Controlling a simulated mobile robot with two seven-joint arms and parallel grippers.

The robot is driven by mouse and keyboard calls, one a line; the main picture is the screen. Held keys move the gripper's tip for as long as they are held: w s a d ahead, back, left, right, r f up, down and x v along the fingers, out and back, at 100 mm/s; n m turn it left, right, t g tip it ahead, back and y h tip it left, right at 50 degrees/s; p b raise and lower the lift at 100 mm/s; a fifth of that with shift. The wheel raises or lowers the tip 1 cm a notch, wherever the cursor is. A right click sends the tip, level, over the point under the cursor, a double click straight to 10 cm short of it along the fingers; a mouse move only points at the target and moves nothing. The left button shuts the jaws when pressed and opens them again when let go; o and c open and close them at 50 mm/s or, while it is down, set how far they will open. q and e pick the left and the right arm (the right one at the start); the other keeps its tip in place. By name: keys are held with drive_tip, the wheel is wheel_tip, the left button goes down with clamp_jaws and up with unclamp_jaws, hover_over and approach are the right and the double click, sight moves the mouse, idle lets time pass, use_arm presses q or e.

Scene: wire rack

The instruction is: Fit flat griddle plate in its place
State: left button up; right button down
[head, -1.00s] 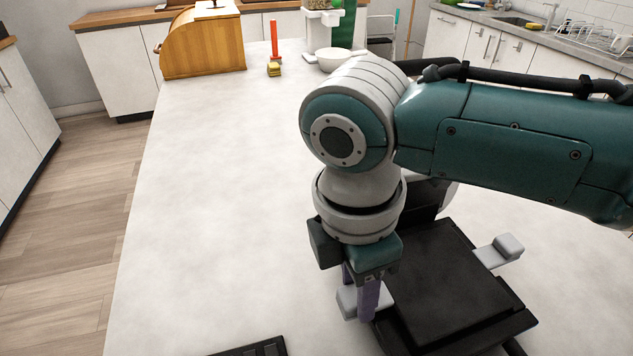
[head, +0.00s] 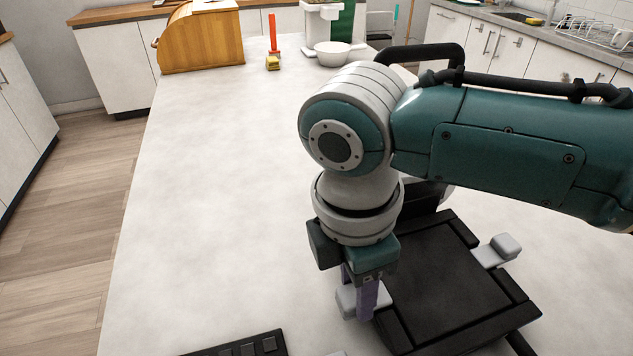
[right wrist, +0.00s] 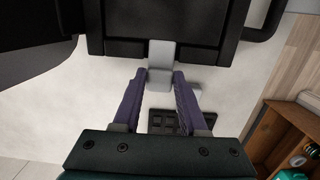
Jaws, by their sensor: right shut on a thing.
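The flat griddle plate (head: 445,275) is a dark square with a grey tab at its left and another grey tab (head: 497,250) at its right. It lies within the black frame of the appliance (head: 512,285); whether it is fully seated I cannot tell. My right gripper (head: 367,298), with purple fingers, is shut on the plate's left tab (head: 347,300). In the right wrist view the tab (right wrist: 160,68) lies between the fingertips (right wrist: 160,76), and the appliance's black edge (right wrist: 125,48) is beyond. My wrist hides the appliance's back part. My left gripper is not in view.
A black plate with raised squares (head: 245,347) lies on the counter at the front; it shows in the right wrist view too (right wrist: 180,121). The white counter (head: 215,200) is clear on the left. A wooden bread box (head: 203,40) and a white bowl (head: 333,53) stand far back.

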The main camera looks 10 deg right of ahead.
drive_tip(key=shift+c, duration=0.2)
unclamp_jaws()
idle(0.4)
idle(0.4)
drive_tip(key=shift+a+r+p, duration=0.15)
drive_tip(key=shift+r+p, duration=1.65)
drive_tip(key=shift+p, duration=0.2)
drive_tip(key=shift+a+r+p, duration=0.2)
drive_tip(key=shift+r+p, duration=1.45)
drive_tip(key=shift+p, duration=0.2)
